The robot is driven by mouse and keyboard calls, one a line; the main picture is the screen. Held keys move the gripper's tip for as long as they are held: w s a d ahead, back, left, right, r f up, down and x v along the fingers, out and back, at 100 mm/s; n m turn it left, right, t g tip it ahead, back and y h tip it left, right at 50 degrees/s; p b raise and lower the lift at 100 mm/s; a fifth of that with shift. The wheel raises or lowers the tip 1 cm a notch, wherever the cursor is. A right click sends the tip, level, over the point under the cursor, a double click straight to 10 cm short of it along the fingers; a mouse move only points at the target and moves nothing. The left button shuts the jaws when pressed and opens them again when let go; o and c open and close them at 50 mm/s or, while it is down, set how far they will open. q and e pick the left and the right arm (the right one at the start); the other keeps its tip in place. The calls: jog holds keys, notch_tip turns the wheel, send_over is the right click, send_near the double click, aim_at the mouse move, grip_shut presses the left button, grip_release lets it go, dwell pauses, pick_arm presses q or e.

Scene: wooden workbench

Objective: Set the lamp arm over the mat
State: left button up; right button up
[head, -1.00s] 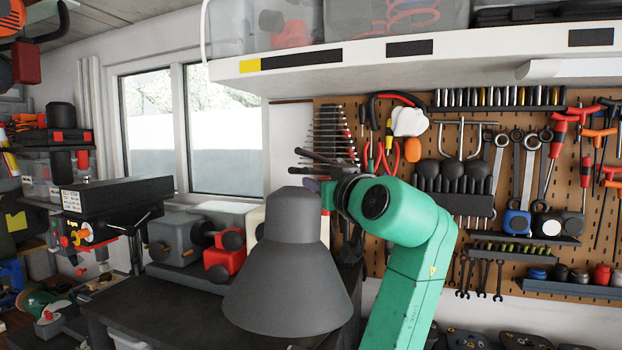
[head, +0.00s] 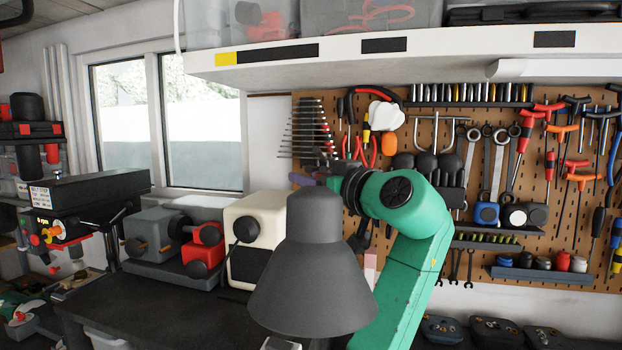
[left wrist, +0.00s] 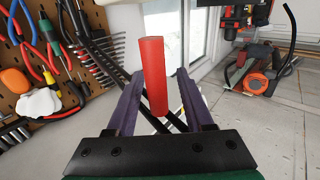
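The lamp's dark grey conical shade (head: 312,270) hangs large in the lower middle of the head view, in front of my green left arm. My left gripper (head: 300,180) is partly visible behind the top of the shade, with a purple finger pointing left. In the left wrist view the two purple fingers (left wrist: 160,74) stand apart. An upright red bar (left wrist: 153,75) shows between them, with a gap at its right side; I cannot tell whether it touches the left finger. The lamp's arm is not clearly seen. No mat is identifiable. My right gripper is not in view.
A dark bench top (head: 150,310) lies left of the shade. A cream box (head: 258,235) and a grey-and-red machine (head: 180,245) stand at its back. A pegboard (head: 455,150) of tools is behind my arm. A white shelf (head: 400,52) runs overhead.

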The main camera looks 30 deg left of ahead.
pick_arm(q)
jog(key=shift+f, duration=0.1)
jog(key=b+v, duration=0.5)
jog(key=v, duration=0.9)
jog(key=shift+d+b, duration=0.2)
jog(key=shift+b, duration=0.2)
